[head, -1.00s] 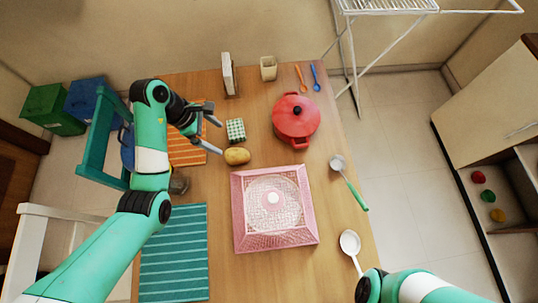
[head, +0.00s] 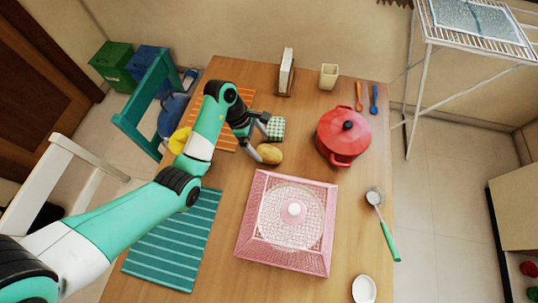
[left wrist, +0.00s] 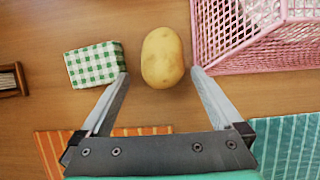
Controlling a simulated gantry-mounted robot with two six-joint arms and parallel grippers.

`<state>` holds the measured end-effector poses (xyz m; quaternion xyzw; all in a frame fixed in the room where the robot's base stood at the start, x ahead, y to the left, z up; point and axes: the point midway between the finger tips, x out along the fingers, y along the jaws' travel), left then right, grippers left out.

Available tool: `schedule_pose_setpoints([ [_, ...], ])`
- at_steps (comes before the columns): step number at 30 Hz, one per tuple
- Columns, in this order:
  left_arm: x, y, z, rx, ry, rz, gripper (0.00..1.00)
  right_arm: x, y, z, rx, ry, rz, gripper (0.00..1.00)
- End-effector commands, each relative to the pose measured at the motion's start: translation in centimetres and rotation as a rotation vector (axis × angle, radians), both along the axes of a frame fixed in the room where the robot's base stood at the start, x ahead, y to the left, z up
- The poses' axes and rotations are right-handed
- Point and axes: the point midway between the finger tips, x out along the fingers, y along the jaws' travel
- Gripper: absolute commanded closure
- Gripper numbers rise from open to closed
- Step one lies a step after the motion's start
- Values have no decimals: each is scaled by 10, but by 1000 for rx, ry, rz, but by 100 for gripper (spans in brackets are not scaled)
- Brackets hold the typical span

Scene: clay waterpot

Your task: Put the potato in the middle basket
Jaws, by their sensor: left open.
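The yellow-brown potato (head: 269,153) lies on the wooden table, just beyond the pink basket. In the left wrist view the potato (left wrist: 162,57) sits just beyond and between the fingertips. My left gripper (head: 263,139) is open and low beside the potato, with nothing held; it also shows in the left wrist view (left wrist: 158,73). The square pink woven basket (head: 250,215) stands at the table's middle, with a round, clear patterned lid-like piece with a white knob in it. It is the only basket I see. My right gripper is out of view.
A green-checked box (head: 277,128) stands close to the potato. A red pot (head: 343,137) is to the right, with a green-handled ladle (head: 382,222) nearer. A teal striped mat (head: 172,240) and an orange mat (head: 238,110) lie left. Bare table lies between potato and pot.

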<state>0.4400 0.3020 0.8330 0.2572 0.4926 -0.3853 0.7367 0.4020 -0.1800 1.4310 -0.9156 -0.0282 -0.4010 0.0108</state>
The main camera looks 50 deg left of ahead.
Motion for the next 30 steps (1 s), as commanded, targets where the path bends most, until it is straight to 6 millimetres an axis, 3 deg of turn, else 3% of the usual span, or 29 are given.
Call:
schedule_pose_setpoints([
  [4,1,-3,-6,0,0,-1,0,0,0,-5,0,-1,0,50],
  [12,9,-22,-45,-1,1,-2,0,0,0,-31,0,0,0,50],
  [19,10,-23,-45,1,-1,-1,0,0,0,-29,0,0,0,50],
  [30,10,-23,-45,1,-1,-1,65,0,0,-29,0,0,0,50],
])
